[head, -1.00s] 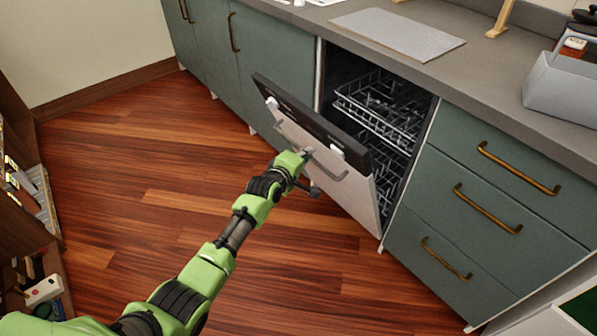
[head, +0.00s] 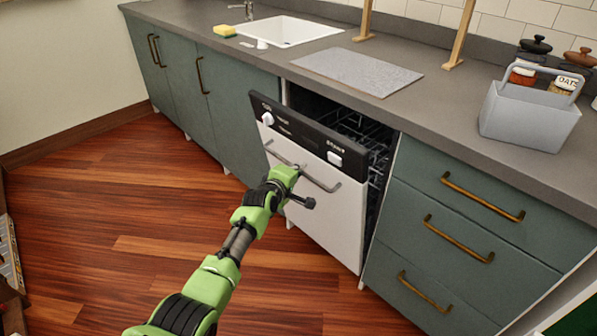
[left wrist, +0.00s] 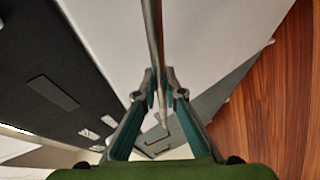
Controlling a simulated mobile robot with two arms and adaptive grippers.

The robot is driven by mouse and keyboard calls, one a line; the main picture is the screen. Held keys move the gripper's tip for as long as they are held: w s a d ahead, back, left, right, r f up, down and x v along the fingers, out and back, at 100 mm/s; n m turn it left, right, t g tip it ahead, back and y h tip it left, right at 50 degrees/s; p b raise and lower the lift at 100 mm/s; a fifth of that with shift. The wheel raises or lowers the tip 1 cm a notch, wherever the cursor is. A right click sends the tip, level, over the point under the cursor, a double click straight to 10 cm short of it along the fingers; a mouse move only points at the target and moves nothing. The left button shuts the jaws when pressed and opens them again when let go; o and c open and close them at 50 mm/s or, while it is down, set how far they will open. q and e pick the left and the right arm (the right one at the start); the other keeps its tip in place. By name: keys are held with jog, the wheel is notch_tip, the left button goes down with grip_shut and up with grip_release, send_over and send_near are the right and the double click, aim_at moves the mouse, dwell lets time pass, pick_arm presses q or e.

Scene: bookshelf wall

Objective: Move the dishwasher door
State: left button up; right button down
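The dishwasher door (head: 335,222) is partly open, tilted outward from the cabinet front. It has a white front, a black control strip on top and a metal bar handle (head: 322,184). My left gripper (head: 297,170) is at the left half of this handle. In the left wrist view the bar (left wrist: 153,30) runs between the two fingers of my left gripper (left wrist: 159,80), which are closed in on it from both sides. The dishwasher rack (head: 362,128) shows through the gap behind the door. My right gripper is not in view.
Green drawers (head: 465,235) stand right of the dishwasher, green cupboards (head: 200,105) left. The grey counter (head: 440,110) holds a grey mat (head: 360,70), a grey caddy (head: 528,115) and a sink (head: 290,30). The wooden floor (head: 110,215) in front is clear.

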pick_arm(q)
jog(key=shift+o, duration=1.4)
jog(key=shift+r, duration=0.2)
jog(key=v, duration=1.2)
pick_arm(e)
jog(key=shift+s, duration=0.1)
pick_arm(q)
jog(key=shift+s+f, duration=0.1)
